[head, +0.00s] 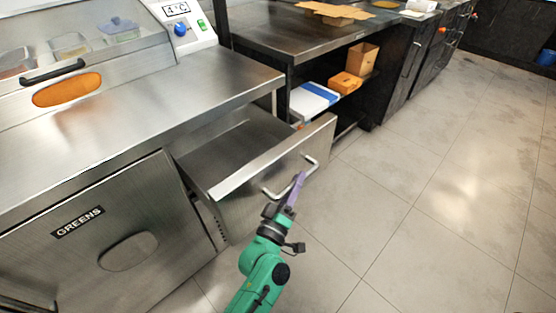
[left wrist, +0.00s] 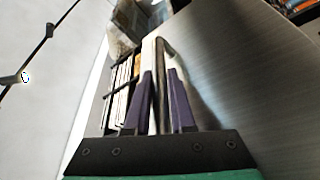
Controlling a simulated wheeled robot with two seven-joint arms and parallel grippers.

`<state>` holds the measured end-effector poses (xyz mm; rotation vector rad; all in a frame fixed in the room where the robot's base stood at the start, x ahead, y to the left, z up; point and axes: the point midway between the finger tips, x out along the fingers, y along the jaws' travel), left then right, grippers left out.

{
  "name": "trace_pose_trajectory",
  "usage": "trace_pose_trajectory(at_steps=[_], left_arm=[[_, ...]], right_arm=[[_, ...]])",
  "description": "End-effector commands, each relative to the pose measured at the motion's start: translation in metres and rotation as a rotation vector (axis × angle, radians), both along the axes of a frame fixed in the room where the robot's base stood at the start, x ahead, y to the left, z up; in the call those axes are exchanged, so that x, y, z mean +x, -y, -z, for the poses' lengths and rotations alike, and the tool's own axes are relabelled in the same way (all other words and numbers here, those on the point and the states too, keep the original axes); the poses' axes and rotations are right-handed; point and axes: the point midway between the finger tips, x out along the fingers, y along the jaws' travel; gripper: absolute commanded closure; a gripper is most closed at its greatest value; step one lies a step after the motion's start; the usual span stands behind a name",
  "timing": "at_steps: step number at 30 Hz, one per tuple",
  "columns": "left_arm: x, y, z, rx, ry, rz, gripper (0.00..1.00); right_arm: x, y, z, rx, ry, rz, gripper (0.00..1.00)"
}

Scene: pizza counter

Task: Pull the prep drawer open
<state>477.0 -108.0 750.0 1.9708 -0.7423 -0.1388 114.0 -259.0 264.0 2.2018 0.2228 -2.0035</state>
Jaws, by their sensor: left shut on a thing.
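The prep drawer (head: 255,168) is a steel drawer under the counter, and it stands well out from the counter front. Its inside shows from above and looks empty. Its bar handle (head: 312,165) is on the front panel. My left gripper (head: 297,190) is at the handle, with its purple fingers on the bar. In the left wrist view the fingers (left wrist: 160,100) lie on both sides of the handle bar (left wrist: 160,60), shut on it. The brushed drawer front (left wrist: 225,70) fills the right of that view. My right gripper is not in view.
The GREENS cabinet door (head: 95,235) is left of the drawer. The steel worktop (head: 140,100) lies above. A shelf with boxes (head: 315,98) stands behind the drawer's right side. The tiled floor (head: 430,190) to the right is clear.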

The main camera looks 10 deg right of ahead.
Motion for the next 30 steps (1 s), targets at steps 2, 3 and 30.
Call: trace_pose_trajectory(at_steps=[2,3,30], left_arm=[[-0.012,0.008,-0.002,0.0,-0.004,0.0,1.0],[-0.017,0.012,-0.001,0.0,-0.003,0.0,1.0],[-0.038,0.027,0.001,0.001,0.0,-0.002,0.48]], right_arm=[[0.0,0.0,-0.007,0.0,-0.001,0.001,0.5],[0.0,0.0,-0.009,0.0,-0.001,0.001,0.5],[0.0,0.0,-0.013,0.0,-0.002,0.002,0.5]])
